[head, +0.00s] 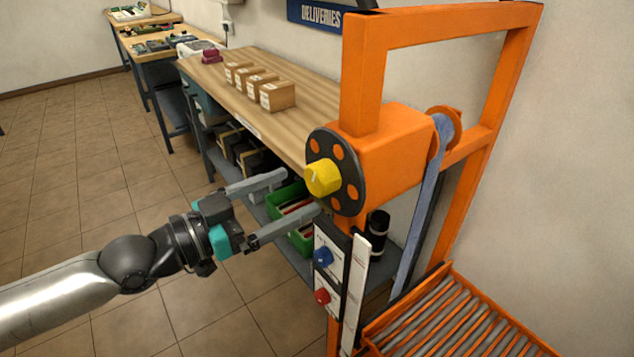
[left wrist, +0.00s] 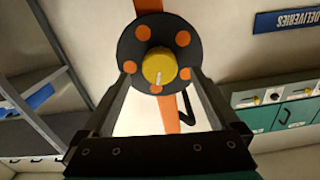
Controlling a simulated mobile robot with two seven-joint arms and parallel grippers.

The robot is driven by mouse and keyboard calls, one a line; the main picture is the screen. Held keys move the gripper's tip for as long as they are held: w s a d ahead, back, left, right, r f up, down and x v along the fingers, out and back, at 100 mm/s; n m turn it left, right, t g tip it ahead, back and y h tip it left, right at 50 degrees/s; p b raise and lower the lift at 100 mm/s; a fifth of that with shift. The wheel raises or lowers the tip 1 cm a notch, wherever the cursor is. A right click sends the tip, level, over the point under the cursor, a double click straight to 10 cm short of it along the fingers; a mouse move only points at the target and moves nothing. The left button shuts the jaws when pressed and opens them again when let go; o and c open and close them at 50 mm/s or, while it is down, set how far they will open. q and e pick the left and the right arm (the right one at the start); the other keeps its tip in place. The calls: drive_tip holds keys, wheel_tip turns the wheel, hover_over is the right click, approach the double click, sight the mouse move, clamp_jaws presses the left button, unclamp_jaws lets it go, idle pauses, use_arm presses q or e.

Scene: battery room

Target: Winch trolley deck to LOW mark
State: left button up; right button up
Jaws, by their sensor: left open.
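The orange winch trolley (head: 395,152) stands at the right with a black hand wheel (head: 348,185) that has orange spots and a yellow knob (head: 322,178) at its centre. A blue strap (head: 428,200) runs down from its drum to the orange roller deck (head: 450,325). A white upright strip (head: 354,295) stands beside the deck; I cannot read marks on it. My left gripper (head: 302,205) is open and empty, its fingers pointing at the wheel. In the left wrist view the yellow knob (left wrist: 159,67) shows ahead, between and beyond the fingertips. My right gripper is not in view.
A panel with a blue knob (head: 322,257) and a red knob (head: 322,296) is on the post below the wheel. A wooden bench (head: 310,98) with several cardboard boxes (head: 277,96) runs behind. A green crate (head: 288,200) sits under it. The tiled floor at left is clear.

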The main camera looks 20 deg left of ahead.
sight(313, 184)
use_arm(q)
drive_tip(key=shift+x, duration=2.85)
